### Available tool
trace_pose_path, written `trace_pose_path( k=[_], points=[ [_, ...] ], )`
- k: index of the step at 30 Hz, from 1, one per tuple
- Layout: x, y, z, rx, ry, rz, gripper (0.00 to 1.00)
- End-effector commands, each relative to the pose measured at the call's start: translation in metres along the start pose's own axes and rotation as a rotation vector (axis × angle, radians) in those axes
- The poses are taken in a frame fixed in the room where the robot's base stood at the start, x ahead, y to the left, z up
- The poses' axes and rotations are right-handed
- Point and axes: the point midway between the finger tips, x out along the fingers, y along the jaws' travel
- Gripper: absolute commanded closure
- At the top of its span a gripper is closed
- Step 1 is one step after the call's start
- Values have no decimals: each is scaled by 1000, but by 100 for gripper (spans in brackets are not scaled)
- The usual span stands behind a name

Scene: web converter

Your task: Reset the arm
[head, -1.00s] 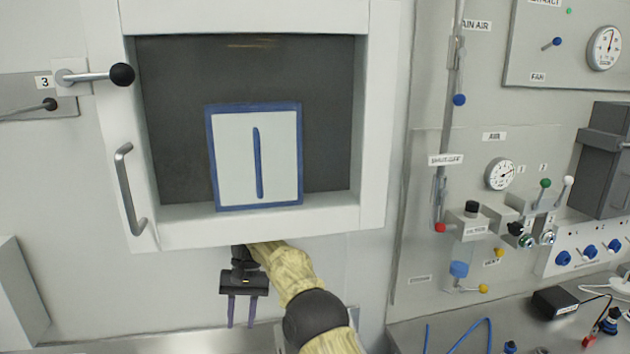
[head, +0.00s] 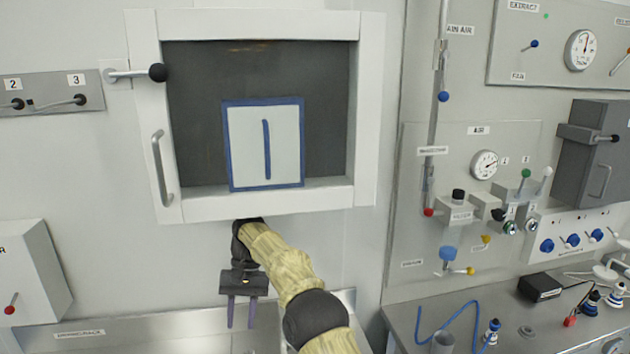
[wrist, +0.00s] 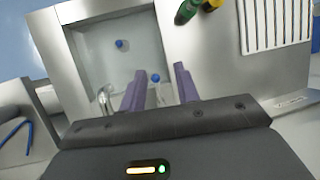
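My gripper (head: 241,312) hangs below the white-framed window in the head view, with its two purple fingers pointing down and apart. In the wrist view the fingers (wrist: 160,88) are also parted, with nothing held between them. My arm is bent and comes up from the bottom of the head view. Below the fingers in the wrist view is a metal sink basin (wrist: 95,65) with small blue objects (wrist: 120,44) in it.
The framed window (head: 270,205) holds a blue-edged panel (head: 285,150) just above my arm. A wall panel of valves and gauges (head: 484,164) is on the right. A metal bench (head: 400,318) holds a black box (head: 540,288) and tubing. A grey box (head: 30,265) is at left.

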Motion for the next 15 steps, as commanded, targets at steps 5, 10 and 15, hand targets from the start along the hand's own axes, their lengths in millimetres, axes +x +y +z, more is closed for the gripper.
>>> trace_pose_path(
  k=[5, 10, 15],
  points=[
    [0, 7, 0, 4, 19, 3, 68],
    [0, 16, -1, 11, 42, 6, 68],
    [0, 28, 0, 20, 73, 10, 68]
  ],
)
